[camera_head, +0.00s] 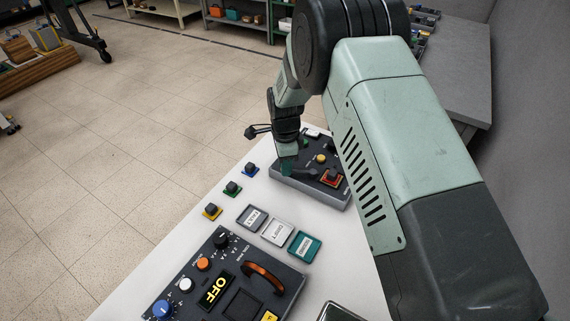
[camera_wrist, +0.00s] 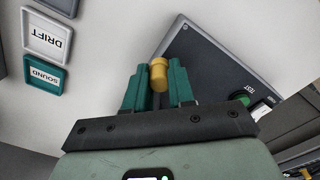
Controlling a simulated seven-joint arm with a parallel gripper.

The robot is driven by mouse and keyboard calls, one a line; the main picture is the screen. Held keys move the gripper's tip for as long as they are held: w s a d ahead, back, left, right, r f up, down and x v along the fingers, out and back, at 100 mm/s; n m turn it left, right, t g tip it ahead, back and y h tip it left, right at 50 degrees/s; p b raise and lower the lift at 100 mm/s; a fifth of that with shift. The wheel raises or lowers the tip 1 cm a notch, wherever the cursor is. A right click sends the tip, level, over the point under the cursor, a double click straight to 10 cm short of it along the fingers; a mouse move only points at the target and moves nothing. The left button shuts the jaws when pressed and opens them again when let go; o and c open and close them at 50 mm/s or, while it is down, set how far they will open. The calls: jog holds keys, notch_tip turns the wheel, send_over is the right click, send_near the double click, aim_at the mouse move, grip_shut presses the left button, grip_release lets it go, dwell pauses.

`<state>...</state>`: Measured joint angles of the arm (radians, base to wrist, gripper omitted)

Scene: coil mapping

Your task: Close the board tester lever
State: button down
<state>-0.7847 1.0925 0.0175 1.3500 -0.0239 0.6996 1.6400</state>
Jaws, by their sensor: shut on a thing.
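The board tester (camera_head: 310,190) is a dark grey panel box at the far end of the white table. It carries a yellow knob (camera_head: 320,158) and a red-orange part (camera_head: 332,178) on its top. In the wrist view, the green fingers of my gripper (camera_wrist: 159,85) are shut around a yellow cylindrical knob (camera_wrist: 158,70) on a dark stem, apparently the lever's end. The lever's angle cannot be told.
Trays labelled DRIFT (camera_wrist: 46,42) and SOUND (camera_wrist: 45,76) lie on the table. Blue, green and yellow-based black blocks (camera_head: 232,188) stand along its left edge. A control panel with an orange handle (camera_head: 263,278) is at the front. Bare table (camera_head: 180,250) lies left of it.

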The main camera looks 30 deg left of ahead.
aim_at(300, 159)
jog(key=w+m, duration=0.2)
jog(key=shift+a+m, duration=0.3)
jog(key=shift+a, duration=0.05)
jog(key=w+m, duration=0.2)
jog(key=shift+m, duration=0.4)
jog(key=w+m, duration=0.2)
jog(key=m, duration=0.1)
jog(key=shift+d, duration=0.15)
jog(key=shift+w+d+m, duration=0.25)
jog(key=shift+w+m, duration=0.2)
jog(key=shift+m, duration=0.25)
jog(key=shift+w+d+m, duration=0.2)
jog(key=shift+w+m, duration=0.2)
jog(key=shift+m, duration=0.3)
jog(key=c, duration=1)
grip_release()
jog(key=shift+o, duration=0.2)
notch_tip(300, 159, up, 11)
jog(key=shift+f, duration=0.1)
